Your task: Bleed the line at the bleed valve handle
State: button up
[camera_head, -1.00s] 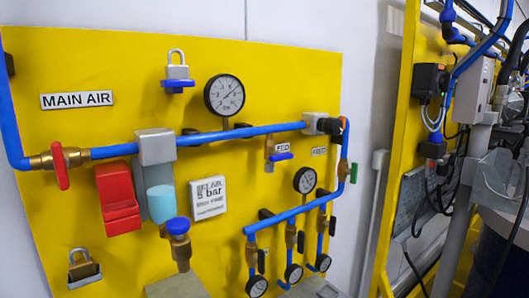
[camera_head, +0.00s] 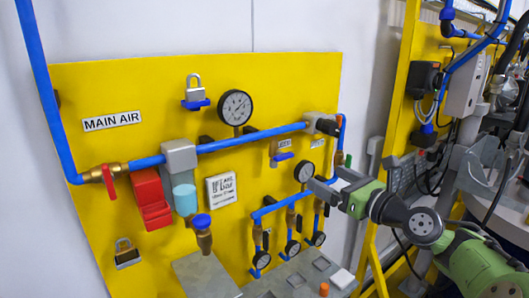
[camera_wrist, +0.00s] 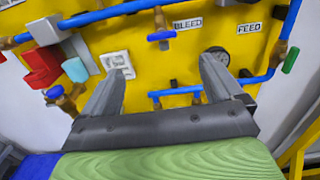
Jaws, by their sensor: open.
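The bleed valve handle is a small blue lever (camera_head: 282,157) below a brass fitting and the upper blue pipe. In the wrist view the blue lever (camera_wrist: 161,36) lies under the pipe, just left of the BLEED label (camera_wrist: 188,24). My gripper (camera_head: 328,184) is at the right of the yellow panel, to the right of and lower than the lever in the head view. In the wrist view my gripper (camera_wrist: 162,70) is open and empty, and the lever appears beyond and between its fingers, apart from them.
A lower blue pipe with several gauges (camera_head: 292,247) sits below the lever. A round gauge (camera_head: 235,107) is above the upper pipe. A red valve handle (camera_head: 109,181), a red block (camera_head: 151,199) and a brass valve with a blue knob (camera_head: 202,222) are left.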

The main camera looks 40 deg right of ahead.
aim_at(286, 158)
jog(key=w, duration=0.5)
jog(key=w+d, duration=0.1)
jog(key=w, duration=0.4)
jog(key=w+d, duration=0.1)
jog(key=w, duration=0.4)
jog(key=shift+w+f, duration=0.25)
jog(key=shift+w, duration=0.15)
jog(key=c, duration=1)
